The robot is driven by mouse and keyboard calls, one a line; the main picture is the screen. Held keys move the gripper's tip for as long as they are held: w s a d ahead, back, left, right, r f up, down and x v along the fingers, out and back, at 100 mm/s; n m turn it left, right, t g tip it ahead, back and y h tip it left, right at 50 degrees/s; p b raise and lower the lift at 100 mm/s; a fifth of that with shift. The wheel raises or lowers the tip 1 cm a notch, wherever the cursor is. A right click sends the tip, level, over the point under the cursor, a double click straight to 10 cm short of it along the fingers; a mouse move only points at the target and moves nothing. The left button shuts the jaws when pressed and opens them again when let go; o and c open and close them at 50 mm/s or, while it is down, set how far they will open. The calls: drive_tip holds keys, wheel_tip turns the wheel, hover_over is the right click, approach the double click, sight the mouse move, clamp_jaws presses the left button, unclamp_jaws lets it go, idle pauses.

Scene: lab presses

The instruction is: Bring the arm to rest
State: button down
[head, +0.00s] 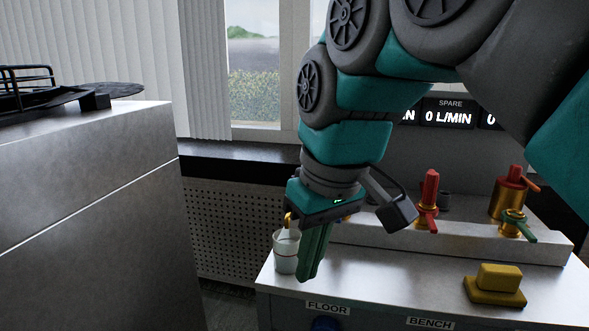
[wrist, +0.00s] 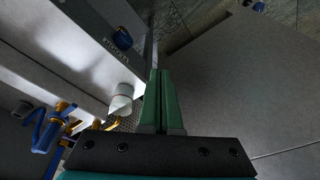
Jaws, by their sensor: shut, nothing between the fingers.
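My arm reaches down from the upper right in the head view, bent and hanging over the front left part of a metal bench (head: 350,285). My gripper (head: 309,275) points downward with its green fingers together and nothing between them. In the wrist view the gripper (wrist: 160,75) shows the two fingers side by side. A white cup (head: 286,258) stands at the bench's left end, close to the left of the fingers in the head view; it also shows in the wrist view (wrist: 121,98). I cannot tell whether they touch.
A red-handled valve (head: 429,195), a brass valve with a green handle (head: 513,222) and a yellow block (head: 496,284) are on the bench to the right. A blue-handled valve (wrist: 46,132) shows in the wrist view. A grey cabinet (head: 80,200) stands left, with a gap between.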

drive_tip(key=s+d+f+m+g, duration=0.1)
drive_tip(key=s+d+f, duration=0.3)
drive_tip(key=f, duration=0.4)
drive_tip(key=s+d+f+m+g+h, duration=0.1)
drive_tip(key=s+d+f+m, duration=0.2)
drive_tip(key=f, duration=0.6)
drive_tip(key=s+d+f+m+g, duration=0.1)
drive_tip(key=s+d+f+m, duration=0.1)
drive_tip(key=s+d+f, duration=0.4)
wheel_tip(320, 180, down, 3)
drive_tip(key=shift+s+f+m+h, duration=0.15)
drive_tip(key=shift+s+m+h, duration=0.25)
drive_tip(key=shift+s, duration=0.15)
